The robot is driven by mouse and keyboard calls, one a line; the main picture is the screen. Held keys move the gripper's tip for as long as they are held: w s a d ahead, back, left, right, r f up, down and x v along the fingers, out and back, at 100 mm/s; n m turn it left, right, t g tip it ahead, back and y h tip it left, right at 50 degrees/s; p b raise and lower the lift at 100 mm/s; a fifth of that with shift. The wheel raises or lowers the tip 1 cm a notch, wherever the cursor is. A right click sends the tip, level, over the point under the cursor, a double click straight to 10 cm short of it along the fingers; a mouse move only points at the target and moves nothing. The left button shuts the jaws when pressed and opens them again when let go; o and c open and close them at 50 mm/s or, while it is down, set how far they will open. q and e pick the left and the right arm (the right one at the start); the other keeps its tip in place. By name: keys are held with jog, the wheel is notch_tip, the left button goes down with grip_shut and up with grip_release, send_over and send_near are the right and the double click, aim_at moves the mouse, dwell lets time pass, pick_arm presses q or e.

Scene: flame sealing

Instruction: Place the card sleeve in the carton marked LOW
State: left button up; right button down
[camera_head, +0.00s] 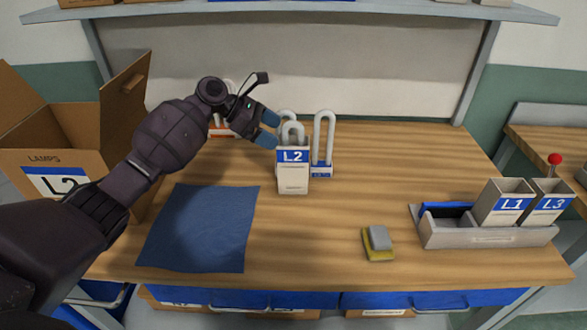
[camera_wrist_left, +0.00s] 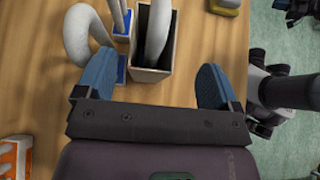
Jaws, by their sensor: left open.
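A white card sleeve (camera_head: 292,180) with a blue L2 label stands upright on the table. A white U-shaped lamp tube sticks out of its open top; the sleeve also shows in the left wrist view (camera_wrist_left: 152,76). My left gripper (camera_head: 267,130) is open. In the left wrist view its blue fingertips (camera_wrist_left: 153,84) are spread to either side of the sleeve, with gaps; I see no grip.
White tube lamps with blue bases (camera_head: 322,170) stand beside and behind the sleeve, close to my gripper. An orange-marked lamp (camera_head: 219,131) stands farther back. A blue cloth (camera_head: 200,230), a sponge (camera_head: 377,243) and a grey tray (camera_head: 480,238) with L1 and L3 sleeves lie forward.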

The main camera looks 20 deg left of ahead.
aim_at(293, 160)
pick_arm(q)
jog(key=shift+w+b+x, duration=0.15)
jog(key=shift+b+x, duration=0.05)
jog(key=shift+x, duration=1.15)
jog(key=shift+w+b+x, duration=0.15)
jog(key=shift+x, duration=1.15)
